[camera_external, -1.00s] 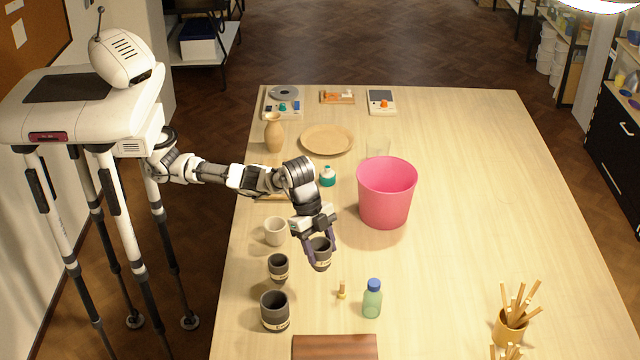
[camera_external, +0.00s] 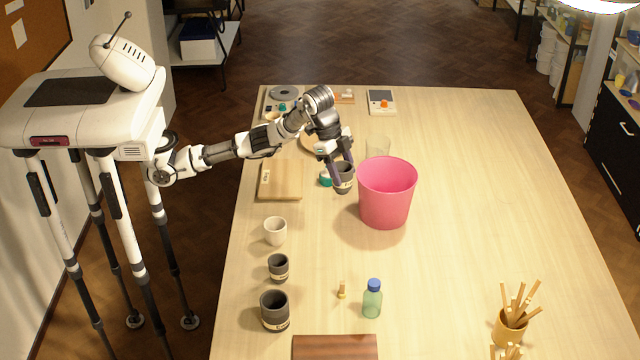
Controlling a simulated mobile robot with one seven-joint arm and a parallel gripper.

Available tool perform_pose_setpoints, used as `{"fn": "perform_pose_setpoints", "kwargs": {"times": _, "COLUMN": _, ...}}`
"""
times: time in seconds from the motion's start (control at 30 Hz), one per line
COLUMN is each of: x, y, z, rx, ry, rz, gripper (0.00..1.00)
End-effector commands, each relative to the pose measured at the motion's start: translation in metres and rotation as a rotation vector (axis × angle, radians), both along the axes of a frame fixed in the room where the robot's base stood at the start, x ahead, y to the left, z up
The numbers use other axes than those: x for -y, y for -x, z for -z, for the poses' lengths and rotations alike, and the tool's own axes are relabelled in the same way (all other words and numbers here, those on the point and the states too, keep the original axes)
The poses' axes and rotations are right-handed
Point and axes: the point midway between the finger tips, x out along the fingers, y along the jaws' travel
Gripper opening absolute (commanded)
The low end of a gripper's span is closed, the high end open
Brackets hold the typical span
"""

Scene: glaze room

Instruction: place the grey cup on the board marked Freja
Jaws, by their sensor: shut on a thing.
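My gripper (camera_external: 342,172) is shut on a dark grey cup (camera_external: 344,180) with a pale label band, held upright just left of the pink bucket and next to the small teal bottle. Whether the cup touches the table is hard to tell. A light wooden board (camera_external: 284,182) with a small label lies to the left of the gripper, with nothing on it. Its writing is too small to read. A dark brown board (camera_external: 335,347) lies at the near edge, partly cut off. Two other dark grey cups, a small one (camera_external: 278,268) and a larger one (camera_external: 274,311), stand at the near left.
The pink bucket (camera_external: 387,193) stands close right of the held cup. The teal bottle (camera_external: 325,180) is close on its left. A white cup (camera_external: 275,231) stands below the light board. A green bottle (camera_external: 372,299) stands nearer. The table's right side is mostly clear.

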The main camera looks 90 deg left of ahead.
Motion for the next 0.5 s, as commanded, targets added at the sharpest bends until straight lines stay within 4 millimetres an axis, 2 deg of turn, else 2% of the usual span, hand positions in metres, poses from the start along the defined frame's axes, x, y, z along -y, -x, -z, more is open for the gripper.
{"fn": "perform_pose_setpoints", "kwargs": {"times": 0.03, "x": -0.026, "y": -0.001, "z": -0.003, "rx": 0.005, "ry": -0.003, "rz": -0.031, "gripper": 0.26}}
{"fn": "perform_pose_setpoints", "kwargs": {"times": 0.1, "x": -0.056, "y": 0.001, "z": -0.008, "rx": 0.006, "ry": -0.002, "rz": -0.064, "gripper": 0.26}}
{"fn": "perform_pose_setpoints", "kwargs": {"times": 0.27, "x": -0.122, "y": 0.011, "z": -0.014, "rx": 0.005, "ry": -0.002, "rz": -0.141, "gripper": 0.26}}
{"fn": "perform_pose_setpoints", "kwargs": {"times": 0.5, "x": -0.213, "y": 0.045, "z": -0.016, "rx": 0.003, "ry": -0.002, "rz": -0.258, "gripper": 0.26}}
